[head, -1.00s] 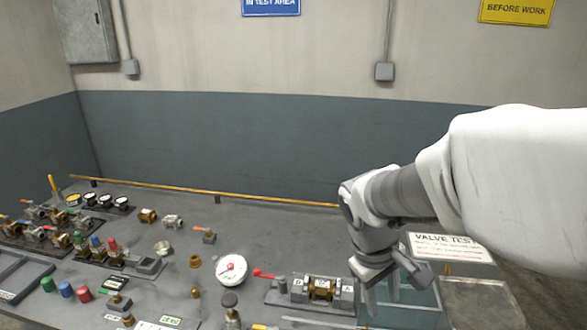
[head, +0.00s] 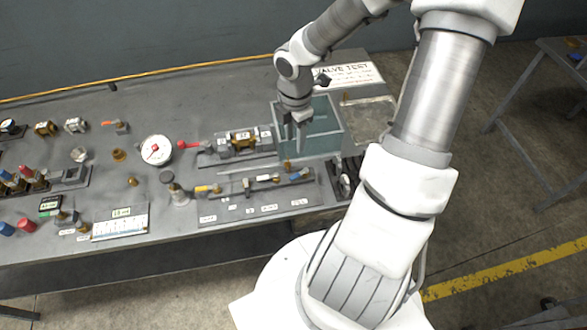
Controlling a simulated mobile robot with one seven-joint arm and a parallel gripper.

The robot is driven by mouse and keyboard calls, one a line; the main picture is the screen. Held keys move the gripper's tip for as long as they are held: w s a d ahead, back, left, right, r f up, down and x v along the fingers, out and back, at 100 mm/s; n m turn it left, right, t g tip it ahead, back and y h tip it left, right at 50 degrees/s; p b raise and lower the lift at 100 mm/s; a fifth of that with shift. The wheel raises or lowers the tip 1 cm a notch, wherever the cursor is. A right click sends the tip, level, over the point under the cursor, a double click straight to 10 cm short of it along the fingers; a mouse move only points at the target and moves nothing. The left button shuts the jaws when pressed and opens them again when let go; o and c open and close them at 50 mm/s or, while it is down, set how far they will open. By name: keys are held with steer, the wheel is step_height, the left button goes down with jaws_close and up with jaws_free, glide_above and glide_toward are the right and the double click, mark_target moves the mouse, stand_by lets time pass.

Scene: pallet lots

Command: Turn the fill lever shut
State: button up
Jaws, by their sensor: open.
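My gripper (head: 294,143) is open and points down at the left end of a clear tank (head: 328,137). It is empty. A panel (head: 250,205) with a row of fittings lies in front of the tank, with a yellow lever (head: 205,189) at its left and a blue lever (head: 300,174) at its right. A brass valve in a clamp (head: 242,139) stands left of my gripper, with a red lever (head: 190,145) on its left side. The labels are too small to tell which lever is the fill lever.
A white-faced gauge (head: 155,150) stands left of the red lever. A sign (head: 345,76) and a grey tray (head: 367,115) are behind and right of the tank. Bottles and small fittings crowd the bench's left. A yellow rod (head: 150,74) runs along the back.

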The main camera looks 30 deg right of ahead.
mark_target(295, 176)
step_height(295, 176, down, 15)
steer(key=b, duration=0.3)
steer(key=shift+f, duration=0.15)
steer(key=shift+c, duration=0.2)
jaws_close()
